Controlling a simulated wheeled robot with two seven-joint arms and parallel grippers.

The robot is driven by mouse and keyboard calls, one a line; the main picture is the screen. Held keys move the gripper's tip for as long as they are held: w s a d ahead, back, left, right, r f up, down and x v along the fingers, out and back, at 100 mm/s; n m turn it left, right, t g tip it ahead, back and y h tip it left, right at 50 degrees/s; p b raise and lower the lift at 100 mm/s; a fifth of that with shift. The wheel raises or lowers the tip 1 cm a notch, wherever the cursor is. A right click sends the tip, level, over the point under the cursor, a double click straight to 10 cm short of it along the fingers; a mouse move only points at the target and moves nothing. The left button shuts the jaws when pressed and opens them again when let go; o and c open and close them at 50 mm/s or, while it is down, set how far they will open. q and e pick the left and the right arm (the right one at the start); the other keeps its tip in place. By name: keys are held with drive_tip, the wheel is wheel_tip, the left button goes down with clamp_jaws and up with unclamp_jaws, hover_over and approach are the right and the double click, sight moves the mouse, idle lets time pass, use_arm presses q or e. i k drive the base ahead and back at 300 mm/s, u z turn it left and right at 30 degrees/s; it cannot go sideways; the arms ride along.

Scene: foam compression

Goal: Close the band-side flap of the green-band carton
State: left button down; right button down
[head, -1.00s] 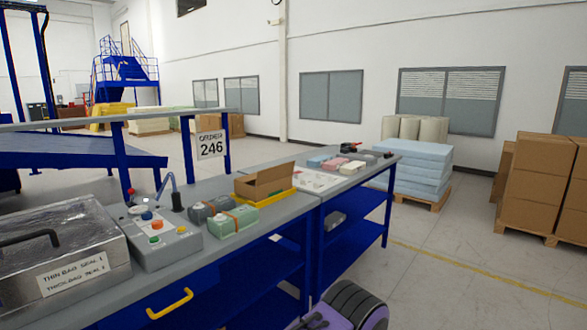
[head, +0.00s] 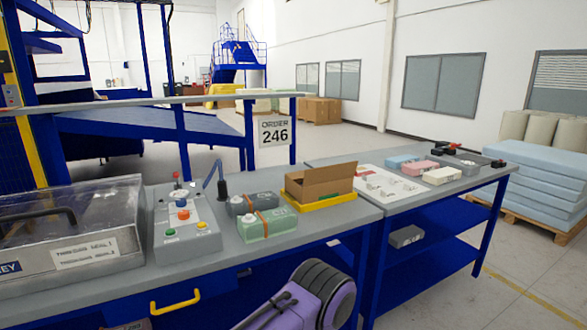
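An open brown carton (head: 318,182) stands in a yellow tray (head: 326,199) on the workbench, right of centre. A flap stands up at its back right, and its near wall faces me. Neither of my grippers is in the head view. A purple and black part of my own arm shows at the bottom centre, in front of the bench and away from the carton.
Grey and green packs with orange bands (head: 267,225) lie just left of the carton. A button box (head: 183,228) and a clear-lidded sealer (head: 70,238) stand further left. A white sheet (head: 385,184) and coloured blocks (head: 421,167) lie to the right. An "ORDER 246" sign (head: 275,131) hangs behind.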

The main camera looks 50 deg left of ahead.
sight(330, 174)
drive_tip(key=u, duration=0.95)
drive_tip(key=i, duration=0.85)
drive_tip(key=u, duration=0.8)
